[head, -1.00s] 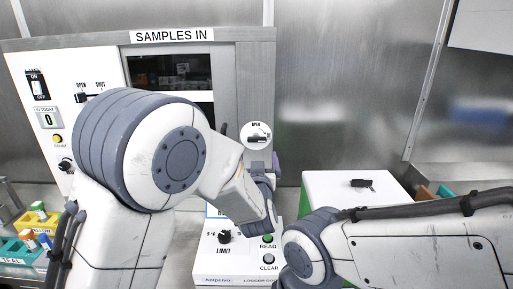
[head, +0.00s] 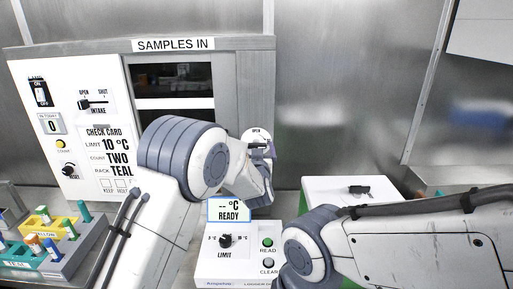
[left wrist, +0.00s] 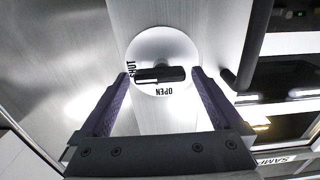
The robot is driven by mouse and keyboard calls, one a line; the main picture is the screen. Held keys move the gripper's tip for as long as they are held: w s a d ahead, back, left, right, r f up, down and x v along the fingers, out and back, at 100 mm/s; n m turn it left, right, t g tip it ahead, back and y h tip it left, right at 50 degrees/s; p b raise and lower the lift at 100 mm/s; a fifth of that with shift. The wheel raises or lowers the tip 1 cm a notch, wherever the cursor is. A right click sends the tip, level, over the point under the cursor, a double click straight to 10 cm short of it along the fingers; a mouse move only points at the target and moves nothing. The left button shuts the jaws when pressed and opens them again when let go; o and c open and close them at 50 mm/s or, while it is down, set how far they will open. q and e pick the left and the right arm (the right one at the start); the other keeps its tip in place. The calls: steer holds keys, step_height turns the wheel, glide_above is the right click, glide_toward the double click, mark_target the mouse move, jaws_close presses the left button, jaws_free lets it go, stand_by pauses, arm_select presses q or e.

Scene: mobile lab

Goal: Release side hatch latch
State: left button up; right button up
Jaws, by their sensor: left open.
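The side hatch latch is a round white plate (left wrist: 165,45) with a black handle (left wrist: 160,75), on the metal wall. In the left wrist view the handle lies across the plate, one end by the SHUT mark; OPEN is printed below it. In the head view the plate (head: 256,135) shows right of the SAMPLES IN panel, partly hidden by my left gripper (head: 264,149). In the left wrist view my left gripper (left wrist: 161,75) is open, a finger on each side of the handle, with gaps visible. Contact cannot be told. My right gripper is not in view.
A logger with a READY display (head: 229,210) and a LIMIT knob stands below my left arm. A white box (head: 325,189) with a black handle on top is at right, behind my right arm. Coloured tube racks (head: 75,256) are at lower left.

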arm_select(q)
steer(key=c, duration=1.2)
steer(key=shift+a+f+n+b, duration=0.1)
steer(key=shift+a+n+b, duration=0.05)
steer(key=shift+n+b, duration=4.75)
steer(key=shift+a+n+b, duration=0.15)
steer(key=shift+n+b, duration=3.85)
steer(key=shift+b, duration=1.65)
steer(key=shift+c, duration=0.2)
steer(key=o, duration=1.2)
steer(key=shift+o, duration=0.2)
